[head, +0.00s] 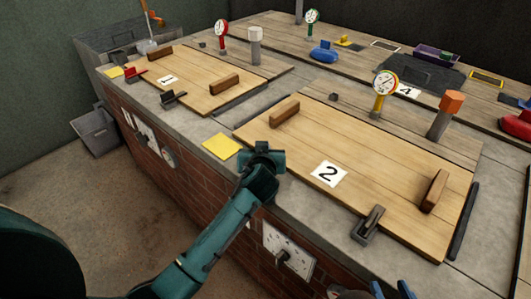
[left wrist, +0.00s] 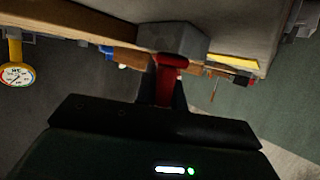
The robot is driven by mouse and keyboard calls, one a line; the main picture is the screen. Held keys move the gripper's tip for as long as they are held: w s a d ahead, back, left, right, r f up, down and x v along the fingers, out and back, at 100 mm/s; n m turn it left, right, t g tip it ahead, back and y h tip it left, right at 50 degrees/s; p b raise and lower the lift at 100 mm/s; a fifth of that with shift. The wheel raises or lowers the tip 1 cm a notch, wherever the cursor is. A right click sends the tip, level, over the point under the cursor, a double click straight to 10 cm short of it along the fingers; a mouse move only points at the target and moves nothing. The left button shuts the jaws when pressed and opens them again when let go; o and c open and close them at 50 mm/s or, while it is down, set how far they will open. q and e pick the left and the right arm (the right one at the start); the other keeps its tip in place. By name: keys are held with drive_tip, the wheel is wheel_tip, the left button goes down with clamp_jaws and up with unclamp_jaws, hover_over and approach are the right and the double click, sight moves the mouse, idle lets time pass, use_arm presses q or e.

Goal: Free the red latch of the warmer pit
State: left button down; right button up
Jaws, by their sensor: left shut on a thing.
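Warmer pit 2 is covered by a wooden lid (head: 330,145) with two wooden handles. My left gripper (head: 264,151) is at the lid's front left corner in the head view and hides what it holds there. In the left wrist view, a red latch (left wrist: 171,62) lies between the fingers of the gripper, which is shut on it, against a grey block (left wrist: 175,38). A dark latch (head: 369,224) sits at the lid's front right. Only blue parts of my right gripper (head: 391,290) show at the bottom edge; its jaws cannot be judged.
A second wooden lid (head: 200,88) marked 1 lies behind left, with a red latch (head: 134,72) and a dark latch (head: 172,97). A yellow plate (head: 221,146) is left of my left gripper. A yellow gauge (head: 385,84) and orange-topped post (head: 446,113) stand behind lid 2.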

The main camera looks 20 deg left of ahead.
use_arm(q)
drive_tip(key=shift+n+y, duration=0.3)
drive_tip(key=shift+a, duration=0.1)
drive_tip(key=c, duration=1.5)
unclamp_jaws()
